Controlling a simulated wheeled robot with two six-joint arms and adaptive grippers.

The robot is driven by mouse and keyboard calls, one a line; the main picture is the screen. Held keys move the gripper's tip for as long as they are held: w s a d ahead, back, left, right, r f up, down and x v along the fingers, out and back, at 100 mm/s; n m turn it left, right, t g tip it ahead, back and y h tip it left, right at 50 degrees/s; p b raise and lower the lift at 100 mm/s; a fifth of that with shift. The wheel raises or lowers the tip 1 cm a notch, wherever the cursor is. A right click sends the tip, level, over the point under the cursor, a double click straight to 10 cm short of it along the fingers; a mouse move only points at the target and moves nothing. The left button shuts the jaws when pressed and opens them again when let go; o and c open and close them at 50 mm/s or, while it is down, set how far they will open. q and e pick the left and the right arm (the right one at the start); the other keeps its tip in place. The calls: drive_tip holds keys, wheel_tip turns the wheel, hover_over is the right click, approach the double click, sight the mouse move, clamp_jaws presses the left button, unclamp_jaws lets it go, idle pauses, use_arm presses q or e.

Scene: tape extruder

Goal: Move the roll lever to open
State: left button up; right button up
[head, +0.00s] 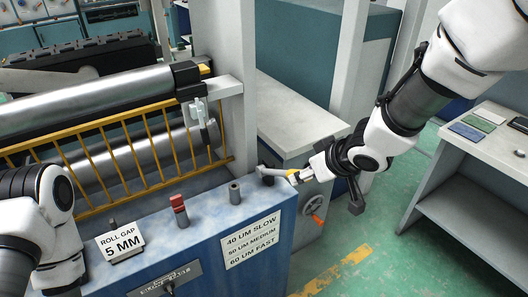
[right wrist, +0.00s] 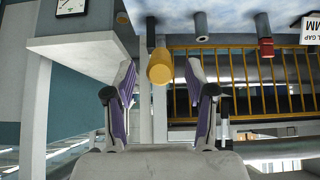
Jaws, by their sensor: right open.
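A grey lever with a yellow end, which looks like the roll lever, sits at the right corner of the blue machine top; its yellow end (head: 293,179) points right in the head view. In the right wrist view the yellow end (right wrist: 160,67) lies between the two finger pads, with gaps on both sides. My right gripper (head: 304,175) is open at the lever's end, reaching in from the right; it also shows in the right wrist view (right wrist: 161,80). My left arm is at the lower left of the head view, its gripper not visible.
A red-topped handle (head: 179,210) and a grey post (head: 234,192) stand on the machine top, beside the roll gap sign (head: 120,241). Behind are a yellow guard rail (head: 120,165) and steel rollers (head: 90,102). A grey side table (head: 455,150) stands at right.

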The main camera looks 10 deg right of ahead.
drive_tip(key=p+v, duration=0.2)
drive_tip(key=v, duration=0.4)
drive_tip(key=shift+s, duration=0.15)
drive_tip(key=shift+r, duration=0.1)
drive_tip(key=s+d+f+m+g+h, duration=0.1)
drive_tip(key=s+f+g, duration=0.1)
drive_tip(key=s+f, duration=0.5)
drive_tip(key=s+d+f+m+g, duration=0.1)
drive_tip(key=s+f, duration=0.7)
drive_tip(key=f, duration=0.9)
drive_tip(key=s+d+f+m+g+h, duration=0.1)
drive_tip(key=s+f+g, duration=0.3)
drive_tip(key=s+f, duration=0.4)
drive_tip(key=shift+s+f+m+h, duration=0.25)
drive_tip(key=shift+f+m, duration=0.45)
drive_tip(key=shift+f, duration=1.25)
